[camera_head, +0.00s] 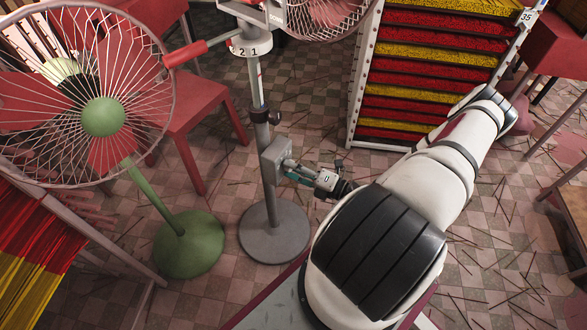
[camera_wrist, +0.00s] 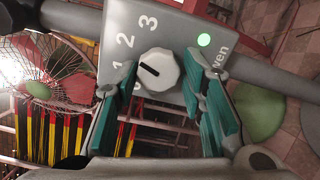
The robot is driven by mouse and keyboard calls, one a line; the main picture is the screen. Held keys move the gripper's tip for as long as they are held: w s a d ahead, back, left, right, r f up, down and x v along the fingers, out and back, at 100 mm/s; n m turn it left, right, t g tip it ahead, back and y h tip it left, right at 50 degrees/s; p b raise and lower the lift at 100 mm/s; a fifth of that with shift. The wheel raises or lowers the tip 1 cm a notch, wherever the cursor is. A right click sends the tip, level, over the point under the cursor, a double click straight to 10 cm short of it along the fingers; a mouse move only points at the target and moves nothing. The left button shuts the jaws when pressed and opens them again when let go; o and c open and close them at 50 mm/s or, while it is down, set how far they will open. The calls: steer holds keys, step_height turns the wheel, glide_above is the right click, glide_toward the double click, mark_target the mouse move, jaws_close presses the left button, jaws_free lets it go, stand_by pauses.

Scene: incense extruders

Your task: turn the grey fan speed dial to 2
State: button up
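The grey fan's upright pole (camera_head: 269,195) stands on a round base (camera_head: 273,238). A grey control box (camera_head: 273,158) is fixed to this pole. In the wrist view the box (camera_wrist: 178,32) shows the numbers 1, 2 and 3 and a lit green dot. Its pale round dial (camera_wrist: 158,75) has a black mark pointing up-left, between the 1 and the 2. My gripper (camera_head: 290,166) is at the box. In the wrist view its teal fingers (camera_wrist: 160,70) are spread on either side of the dial; I cannot tell whether they touch it.
A green-based fan (camera_head: 188,245) with a red-bladed caged head (camera_head: 103,117) stands to the left. A red chair (camera_head: 195,110) is behind it. A rack of red and yellow trays (camera_head: 430,60) stands behind my arm. Incense sticks litter the tiled floor.

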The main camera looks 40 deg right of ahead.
steer(key=shift+o, duration=0.2)
steer(key=v, duration=1.2)
stand_by(0.4)
